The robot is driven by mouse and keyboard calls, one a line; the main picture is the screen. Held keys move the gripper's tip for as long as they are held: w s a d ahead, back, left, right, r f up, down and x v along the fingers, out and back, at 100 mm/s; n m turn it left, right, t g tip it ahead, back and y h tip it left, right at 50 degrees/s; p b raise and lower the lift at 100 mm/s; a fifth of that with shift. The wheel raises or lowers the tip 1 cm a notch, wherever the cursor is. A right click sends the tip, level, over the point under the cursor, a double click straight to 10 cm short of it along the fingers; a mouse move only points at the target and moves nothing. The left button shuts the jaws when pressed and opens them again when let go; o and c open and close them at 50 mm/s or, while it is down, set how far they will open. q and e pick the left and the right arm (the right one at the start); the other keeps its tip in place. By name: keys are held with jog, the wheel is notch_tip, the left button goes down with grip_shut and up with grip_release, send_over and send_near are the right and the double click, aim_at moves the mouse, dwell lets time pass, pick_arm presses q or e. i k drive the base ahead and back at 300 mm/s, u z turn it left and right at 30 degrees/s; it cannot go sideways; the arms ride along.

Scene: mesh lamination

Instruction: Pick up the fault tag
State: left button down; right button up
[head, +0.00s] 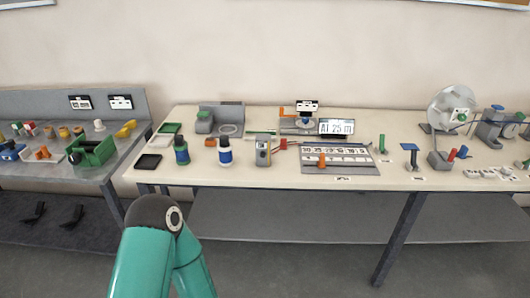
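I cannot pick out the fault tag for certain; no label is readable enough to name it. Small red-orange pieces (281,143) lie near the middle of the cream table (223,180), beside a grey handheld device (263,150). A grey board (337,158) with rows of white cards lies to their right, with an orange upright piece (321,160) on it. A teal arm link of mine stands at the lower left, in front of the table. Neither gripper is in view.
A display (337,127) stands behind the board. A large clear reel (453,108) stands at the right. A grey bench (60,176) adjoins at left.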

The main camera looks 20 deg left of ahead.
aim_at(283, 145)
jog(key=u, duration=1)
jog(key=i, duration=0.9)
jog(key=u, duration=0.05)
